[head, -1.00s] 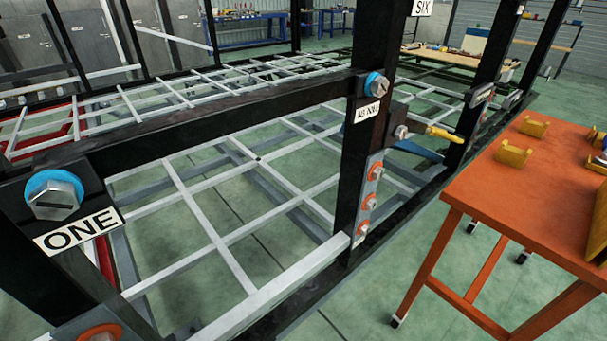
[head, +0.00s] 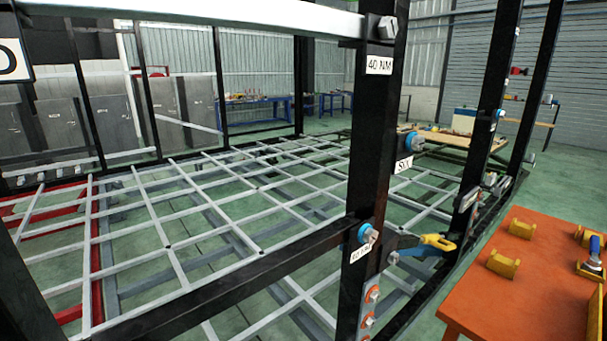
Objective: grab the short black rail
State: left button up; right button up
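A black rail (head: 240,275) runs across the trailer frame, from the lower left to a black post (head: 375,150). A blue-collared bolt (head: 367,233) and a white torque label (head: 362,252) sit at its right end. I cannot tell whether this is the short rail of the task; no loose black rail is clearly visible. Neither of my grippers is in view.
A white rail (head: 220,15) crosses the top. Behind is a grid of pale bars (head: 190,215). A yellow-handled tool (head: 437,243) is beside the post. An orange table (head: 540,280) with yellow blocks stands at the right, with green floor between.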

aim_at(167, 321)
jog(key=k+l, duration=0.1)
jog(key=l, duration=0.9)
jog(key=k+l, duration=0.15)
jog(key=l, duration=0.3)
jog(key=l+u, duration=0.1)
jog(key=l, duration=0.4)
jog(key=k, duration=0.05)
